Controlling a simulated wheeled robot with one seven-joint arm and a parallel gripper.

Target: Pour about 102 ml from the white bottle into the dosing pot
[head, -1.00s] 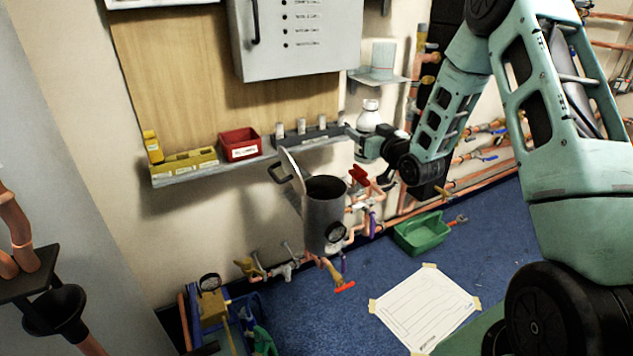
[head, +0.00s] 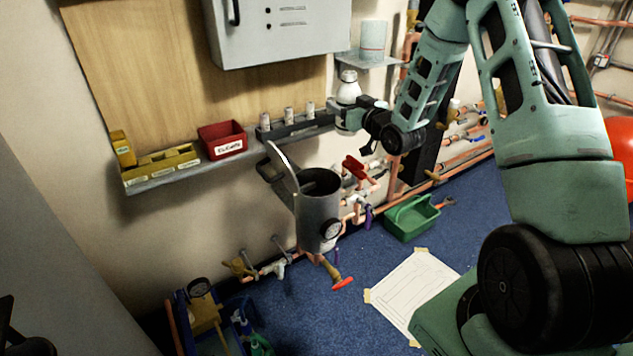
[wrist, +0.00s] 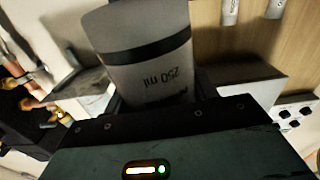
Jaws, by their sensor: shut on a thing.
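The white bottle (head: 348,88) is in my gripper (head: 352,118), upright or nearly so, with its white cap end up. My gripper is shut around its lower body, which is partly hidden by the jaws. In the wrist view the bottle (wrist: 145,65) fills the upper middle, with a dark band and "250 ml" print. The dosing pot (head: 317,215) is a grey cylinder with an open top, its lid (head: 283,165) swung up on the left and a round gauge on its front. In the head view the bottle appears above and slightly right of the pot's mouth, apart from it.
A wall shelf (head: 160,184) with a red bin (head: 222,141) and yellow trays runs left of the bottle. A grey cabinet (head: 280,35) hangs above. Copper pipes and a red valve handle are right of the pot. A green tray (head: 411,218) sits on the floor.

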